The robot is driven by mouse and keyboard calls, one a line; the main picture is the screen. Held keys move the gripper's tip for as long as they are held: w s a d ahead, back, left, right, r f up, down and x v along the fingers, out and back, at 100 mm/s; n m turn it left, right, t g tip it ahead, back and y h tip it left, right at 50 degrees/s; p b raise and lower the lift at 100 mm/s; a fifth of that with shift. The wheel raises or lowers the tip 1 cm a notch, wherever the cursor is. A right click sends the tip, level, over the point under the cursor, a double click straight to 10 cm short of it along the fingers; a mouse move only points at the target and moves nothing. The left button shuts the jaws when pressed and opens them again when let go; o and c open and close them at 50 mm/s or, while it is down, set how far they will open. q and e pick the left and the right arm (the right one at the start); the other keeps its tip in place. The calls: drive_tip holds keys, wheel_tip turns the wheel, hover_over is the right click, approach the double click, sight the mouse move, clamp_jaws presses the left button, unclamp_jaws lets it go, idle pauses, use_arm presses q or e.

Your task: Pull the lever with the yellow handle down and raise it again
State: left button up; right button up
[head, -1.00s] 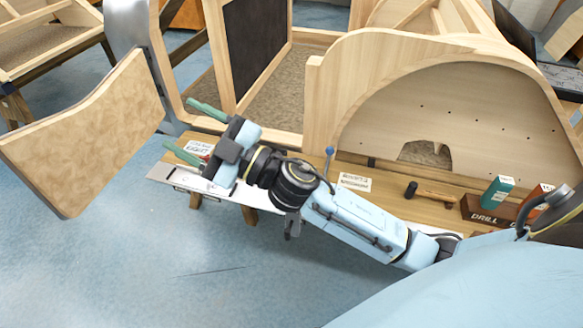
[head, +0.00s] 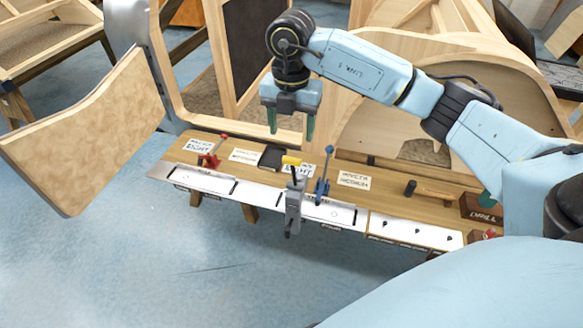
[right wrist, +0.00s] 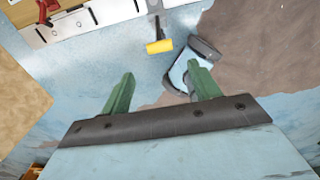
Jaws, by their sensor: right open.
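The lever with the yellow handle (head: 292,161) stands at the front edge of the bench in the head view. Its grey body (head: 294,202) is upright, with the handle at the top. The yellow handle (right wrist: 159,46) also shows in the right wrist view, beyond and roughly between my fingertips. My right gripper (head: 291,128) is open and empty, with its green fingers pointing down. In the head view it appears just above the handle, apart from it. Its two fingers (right wrist: 162,82) are spread in the right wrist view. My left gripper is not in view.
A red lever (head: 212,157) stands to the left and a blue lever (head: 323,178) close to the right of the yellow-handled one. The wooden bench (head: 385,192) carries paper labels and a drill box (head: 482,208). A wooden frame (head: 350,85) rises behind.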

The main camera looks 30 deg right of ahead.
sight(292, 163)
wheel_tip(292, 163, down, 13)
drive_tip(key=shift+f+p, duration=0.1)
drive_tip(key=shift+p, duration=0.35)
drive_tip(key=shift+c, duration=0.3)
